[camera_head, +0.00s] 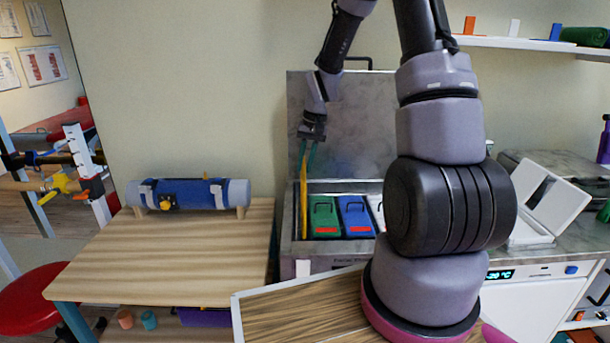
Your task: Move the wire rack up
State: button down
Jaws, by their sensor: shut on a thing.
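My gripper (311,138) points down over the left end of the open metal tank (292,262). It is shut on the top of a narrow yellow and teal piece (303,200), seen nearly edge-on, which hangs upright and reaches down into the tank. I cannot tell whether this piece is the wire rack or something in it; no wire mesh shows clearly. To its right in the tank are a green pack (323,219) and a blue pack (355,217) with dark loops and red labels. A pale pack (377,210) is partly hidden by my arm.
The tank's raised lid (352,125) stands close behind my gripper. A wooden table (190,258) with a blue roll (190,193) is at left. A white open box (545,200) is on the right counter, below a wall shelf (510,43). My arm hides the tank's right part.

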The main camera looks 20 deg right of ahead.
jog(key=shift+w+r, duration=0.1)
jog(key=shift+r, duration=0.2)
jog(key=c, duration=0.8)
grip_release()
notch_tip(320, 180, up, 11)
jog(key=d, duration=0.2)
jog(key=shift+s+f, duration=0.2)
jog(key=shift+s, duration=0.15)
jog(key=s+a+r+t, duration=0.1)
jog(key=s+r+t, duration=0.2)
jog(key=s+r, duration=0.5)
jog(key=s+a+r+m+t, duration=0.1)
jog(key=s+r+t, duration=0.2)
jog(key=s+r, duration=0.6)
jog(key=s, duration=0.6)
jog(key=shift+s+r+t, duration=0.2)
jog(key=shift+s+t, duration=0.1)
